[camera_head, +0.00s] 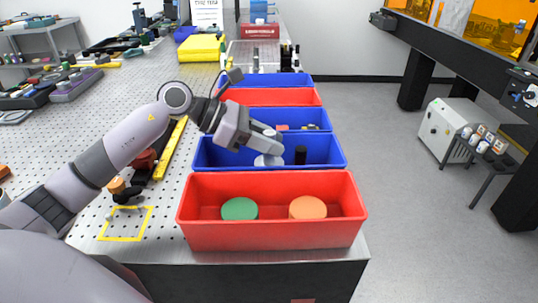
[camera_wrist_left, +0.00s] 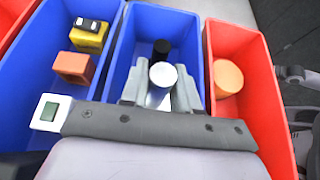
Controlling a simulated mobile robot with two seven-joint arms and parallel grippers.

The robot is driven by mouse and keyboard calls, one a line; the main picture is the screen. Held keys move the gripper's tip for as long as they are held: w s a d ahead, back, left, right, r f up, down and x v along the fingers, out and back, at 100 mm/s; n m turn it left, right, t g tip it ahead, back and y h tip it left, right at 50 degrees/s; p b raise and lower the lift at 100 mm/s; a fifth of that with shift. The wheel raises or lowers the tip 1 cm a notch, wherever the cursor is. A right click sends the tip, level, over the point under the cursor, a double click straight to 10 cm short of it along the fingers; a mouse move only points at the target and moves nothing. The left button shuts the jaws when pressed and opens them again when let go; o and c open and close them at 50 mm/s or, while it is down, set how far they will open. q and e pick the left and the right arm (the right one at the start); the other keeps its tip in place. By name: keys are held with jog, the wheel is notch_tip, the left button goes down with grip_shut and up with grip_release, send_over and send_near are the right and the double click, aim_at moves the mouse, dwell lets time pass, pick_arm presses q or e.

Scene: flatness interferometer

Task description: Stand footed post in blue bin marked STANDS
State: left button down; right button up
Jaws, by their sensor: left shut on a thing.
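My left gripper (camera_head: 268,143) reaches down into the nearer blue bin (camera_head: 330,158), the one right behind the front red bin. It is shut on a silver footed post, whose pale round end (camera_head: 268,160) shows below the fingers. In the left wrist view the post (camera_wrist_left: 163,75) stands between the two fingers (camera_wrist_left: 160,95), inside the walls of the same blue bin (camera_wrist_left: 120,60). I cannot tell whether it touches the bin floor. A black post (camera_head: 300,155) stands apart in this bin, to the right. No STANDS marking is readable. My right gripper is not in view.
The front red bin (camera_head: 270,235) holds a green disc (camera_head: 239,208) and an orange disc (camera_head: 308,207). Behind, another blue bin holds orange and yellow blocks (camera_wrist_left: 75,68). More red and blue bins follow. A yellow bar (camera_head: 170,150) lies on the perforated table left of the bins.

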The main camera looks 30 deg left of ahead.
aim_at(269, 156)
pick_arm(q)
jog(key=shift+f, duration=1.9)
jog(key=c, duration=0.8)
grip_release()
jog(key=shift+b+v, duration=1.3)
jog(key=shift+v, duration=4.7)
